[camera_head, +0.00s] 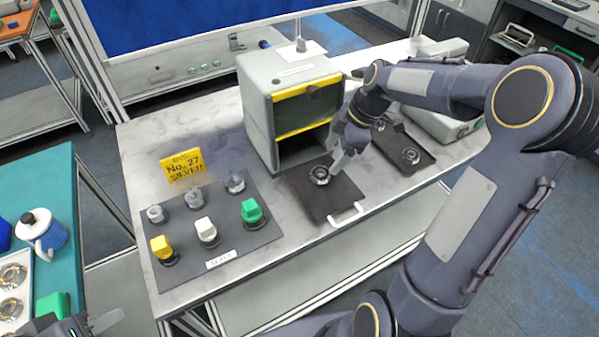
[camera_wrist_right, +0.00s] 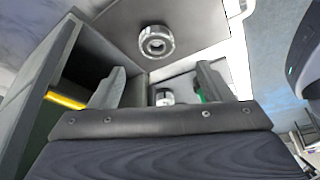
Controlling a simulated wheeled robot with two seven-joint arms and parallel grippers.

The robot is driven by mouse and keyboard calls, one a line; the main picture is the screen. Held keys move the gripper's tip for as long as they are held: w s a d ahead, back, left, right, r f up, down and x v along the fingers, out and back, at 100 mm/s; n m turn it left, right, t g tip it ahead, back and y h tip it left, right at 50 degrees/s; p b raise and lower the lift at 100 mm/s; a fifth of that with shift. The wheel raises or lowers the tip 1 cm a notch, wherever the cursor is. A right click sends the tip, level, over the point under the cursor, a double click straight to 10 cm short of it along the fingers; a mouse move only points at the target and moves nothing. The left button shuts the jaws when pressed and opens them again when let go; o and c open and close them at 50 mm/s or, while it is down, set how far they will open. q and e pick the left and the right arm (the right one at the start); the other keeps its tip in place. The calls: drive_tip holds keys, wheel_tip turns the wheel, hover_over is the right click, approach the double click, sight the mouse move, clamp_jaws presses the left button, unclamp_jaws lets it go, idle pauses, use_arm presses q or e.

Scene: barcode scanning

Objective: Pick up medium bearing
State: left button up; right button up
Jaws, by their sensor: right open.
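A silver ring-shaped bearing (camera_head: 320,174) lies on a dark plate (camera_head: 318,206) in front of the grey box. Another bearing (camera_head: 411,156) lies on a dark tray to the right. I cannot tell by size which is the medium one. My right gripper (camera_head: 340,158) is open and empty, just beside the first bearing, above the plate. In the right wrist view, a bearing (camera_wrist_right: 157,42) shows beyond the two spread fingers (camera_wrist_right: 158,78), apart from them. My left gripper (camera_head: 92,325) is partly cut off at the bottom left.
The grey box with yellow trim (camera_head: 285,105) stands close to my right gripper.

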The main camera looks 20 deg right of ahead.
sight(320, 174)
drive_tip(key=x, duration=0.2)
drive_tip(key=p+x, duration=0.1)
drive_tip(key=x, duration=0.1)
drive_tip(key=p+x, duration=0.1)
drive_tip(key=x, duration=0.2)
drive_tip(key=shift+w+d+f, duration=0.15)
drive_tip(key=shift+d+f, duration=0.05)
drive_tip(key=shift+d, duration=0.05)
drive_tip(key=c, duration=1.2)
drive_tip(key=shift+o, duration=0.2)
drive_tip(key=shift+r, duration=0.1)
